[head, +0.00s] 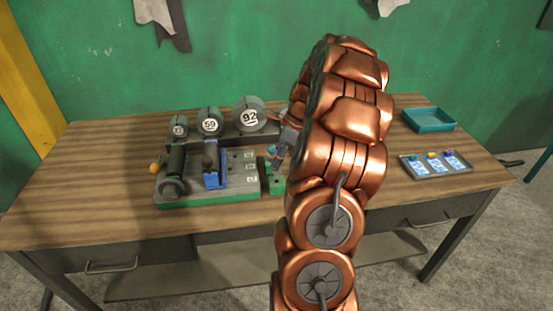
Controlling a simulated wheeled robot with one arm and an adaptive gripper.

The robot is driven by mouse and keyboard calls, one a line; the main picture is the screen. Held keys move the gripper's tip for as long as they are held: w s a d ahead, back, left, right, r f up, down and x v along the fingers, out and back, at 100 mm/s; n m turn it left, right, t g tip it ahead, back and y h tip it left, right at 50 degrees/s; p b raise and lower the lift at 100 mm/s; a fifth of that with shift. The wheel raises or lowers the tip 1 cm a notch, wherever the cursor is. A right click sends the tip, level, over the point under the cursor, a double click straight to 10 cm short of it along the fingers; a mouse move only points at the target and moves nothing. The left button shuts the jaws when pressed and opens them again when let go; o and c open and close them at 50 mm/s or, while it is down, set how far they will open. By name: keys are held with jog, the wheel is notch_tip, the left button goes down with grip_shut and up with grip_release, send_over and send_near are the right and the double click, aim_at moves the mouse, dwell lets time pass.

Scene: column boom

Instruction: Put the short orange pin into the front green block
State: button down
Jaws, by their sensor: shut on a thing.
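My gripper (275,157) shows only in part at the left of my copper arm, low over the right end of the bench fixture. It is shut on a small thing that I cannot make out. A small green block (277,186) sits just below and in front of the gripper, beside the fixture, partly covered by my arm. A teal-green patch shows at the fingertips; I cannot tell whether it is another block or part of the gripper. I cannot pick out the short orange pin. A small orange-yellow knob (155,168) is at the fixture's left end.
The green-based fixture (215,199) carries dark cylinders and a blue clamp (214,180). Numbered round weights (249,114) stand behind it. At right on the wooden table (110,200) are a teal tray (429,119) and a grey card tray (467,167). My arm hides the table's middle.

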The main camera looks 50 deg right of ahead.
jog(key=shift+f, duration=1.5)
dwell(0.4)
jog(key=c, duration=0.7)
grip_release()
jog(key=shift+r, duration=0.1)
jog(key=v, duration=1.2)
jog(key=shift+a, duration=0.1)
